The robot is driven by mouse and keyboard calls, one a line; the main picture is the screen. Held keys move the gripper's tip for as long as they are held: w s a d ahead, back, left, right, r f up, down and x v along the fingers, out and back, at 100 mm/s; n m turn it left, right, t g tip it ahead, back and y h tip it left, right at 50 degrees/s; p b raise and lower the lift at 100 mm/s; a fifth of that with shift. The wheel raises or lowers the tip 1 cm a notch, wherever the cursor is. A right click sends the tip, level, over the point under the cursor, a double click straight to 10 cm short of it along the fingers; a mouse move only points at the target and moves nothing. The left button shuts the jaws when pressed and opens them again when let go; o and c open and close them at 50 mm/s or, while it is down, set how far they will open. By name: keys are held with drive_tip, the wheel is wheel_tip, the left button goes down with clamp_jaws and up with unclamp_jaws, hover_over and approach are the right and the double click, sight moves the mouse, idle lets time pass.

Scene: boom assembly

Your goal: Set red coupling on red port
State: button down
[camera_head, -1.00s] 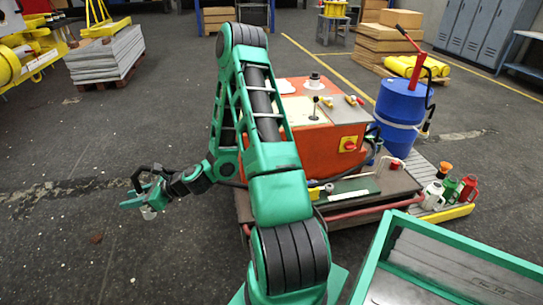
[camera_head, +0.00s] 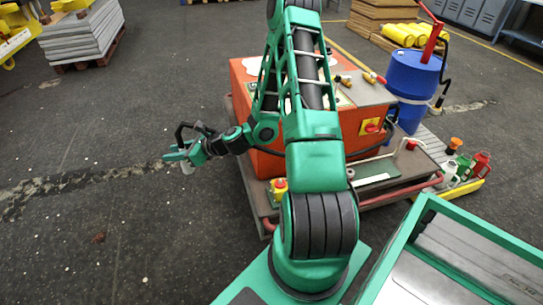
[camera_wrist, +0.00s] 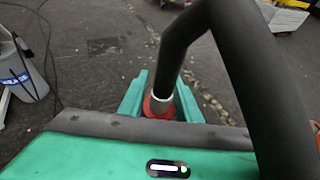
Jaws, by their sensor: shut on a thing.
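My gripper (camera_head: 177,158) is out to the left of the orange machine, above the bare floor. In the wrist view my gripper (camera_wrist: 160,100) has its green fingers closed around the red coupling (camera_wrist: 157,107), a red piece with a pale ring at its top. A dark hose or bar passes in front and hides part of it. In the head view only a small pale bit of the coupling (camera_head: 187,169) shows below the fingers. I cannot make out the red port for certain in either view.
The orange machine (camera_head: 250,80) stands on a low cart with a red rail. A red and yellow button box (camera_head: 278,187) sits at its near left corner. A blue drum (camera_head: 412,75), several small bottles and a green-framed tray (camera_head: 440,205) are to the right.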

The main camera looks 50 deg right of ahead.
drive_tip(key=s+d+f+m+t+h, duration=0.15)
drive_tip(key=s+d+f, duration=0.35)
drive_tip(key=d, duration=0.6)
drive_tip(key=s+d+f+m+h, duration=0.25)
drive_tip(key=s+d, duration=0.35)
drive_tip(key=d, duration=0.4)
drive_tip(key=s+d+f+m+h, duration=0.2)
drive_tip(key=s+d+f, duration=0.3)
drive_tip(key=d, duration=0.6)
drive_tip(key=shift+s+a+f, duration=0.1)
drive_tip(key=shift+s+f, duration=0.1)
drive_tip(key=shift+f, duration=0.65)
drive_tip(key=shift+s+f, duration=0.2)
drive_tip(key=shift+f, duration=0.7)
drive_tip(key=shift+s+a+f, duration=0.1)
drive_tip(key=shift+s+f, duration=0.1)
drive_tip(key=shift+f, duration=0.65)
drive_tip(key=shift+s, duration=0.2)
drive_tip(key=shift+f, duration=0.55)
drive_tip(key=c, duration=1.6)
unclamp_jaws()
